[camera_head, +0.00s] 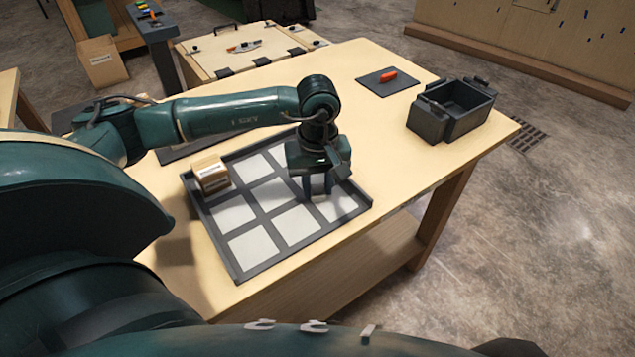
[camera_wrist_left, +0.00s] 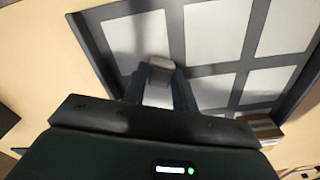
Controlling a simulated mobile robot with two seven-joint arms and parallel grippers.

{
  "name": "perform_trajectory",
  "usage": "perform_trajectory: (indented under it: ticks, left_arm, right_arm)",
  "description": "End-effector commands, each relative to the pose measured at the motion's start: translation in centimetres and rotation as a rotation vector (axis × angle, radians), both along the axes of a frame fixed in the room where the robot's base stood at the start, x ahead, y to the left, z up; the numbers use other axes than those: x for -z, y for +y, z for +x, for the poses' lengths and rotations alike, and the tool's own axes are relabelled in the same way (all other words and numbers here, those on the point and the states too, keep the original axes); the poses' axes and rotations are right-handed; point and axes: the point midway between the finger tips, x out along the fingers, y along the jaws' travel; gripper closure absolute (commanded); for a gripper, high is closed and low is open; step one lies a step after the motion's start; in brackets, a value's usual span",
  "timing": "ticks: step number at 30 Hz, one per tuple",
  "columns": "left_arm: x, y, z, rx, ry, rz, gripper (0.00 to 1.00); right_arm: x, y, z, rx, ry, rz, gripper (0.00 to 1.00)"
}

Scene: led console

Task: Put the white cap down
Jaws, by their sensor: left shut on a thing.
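My left gripper (camera_head: 319,190) points down over the right part of the grey tray (camera_head: 285,262), which has rows of white square pads. In the left wrist view my left gripper (camera_wrist_left: 160,78) is shut on the white cap (camera_wrist_left: 160,66), a small pale piece between the two fingers. In the head view the cap is mostly hidden by the fingers. The fingertips are low over the tray; I cannot tell whether the cap touches a pad. My right gripper is not in view.
A dark open bin (camera_head: 450,112) is at the table's right end. A red piece (camera_head: 389,76) lies on a dark mat (camera_head: 372,84) behind. Bare tabletop (camera_head: 375,130) lies between the tray and bin.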

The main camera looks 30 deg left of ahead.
Motion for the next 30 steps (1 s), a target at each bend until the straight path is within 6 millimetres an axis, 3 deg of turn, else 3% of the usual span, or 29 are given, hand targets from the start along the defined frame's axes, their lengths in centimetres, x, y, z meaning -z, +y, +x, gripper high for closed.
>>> perform_trajectory:
  ticks: [3, 4, 11, 22, 30]
  left_arm:
    - [0.5, 0.0, 0.0, 0.0, 0.0, 0.0, 0.93]
    - [0.3, 0.0, 0.0, 0.0, 0.0, 0.0, 0.7]
    - [0.2, 0.0, 0.0, -0.001, 0.0, 0.0, 0.51]
    - [-0.5, 0.0, 0.0, -0.001, -0.002, -0.001, 0.5]
    - [-5.8, 0.0, 0.2, -0.001, -0.006, -0.001, 0.5]
  right_arm:
    - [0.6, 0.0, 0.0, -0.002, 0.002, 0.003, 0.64]
    - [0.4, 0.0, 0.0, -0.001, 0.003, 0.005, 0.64]
    - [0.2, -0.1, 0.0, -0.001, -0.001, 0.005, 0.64]
    - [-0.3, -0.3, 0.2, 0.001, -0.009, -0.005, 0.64]
    - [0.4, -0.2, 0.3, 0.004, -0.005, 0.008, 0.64]
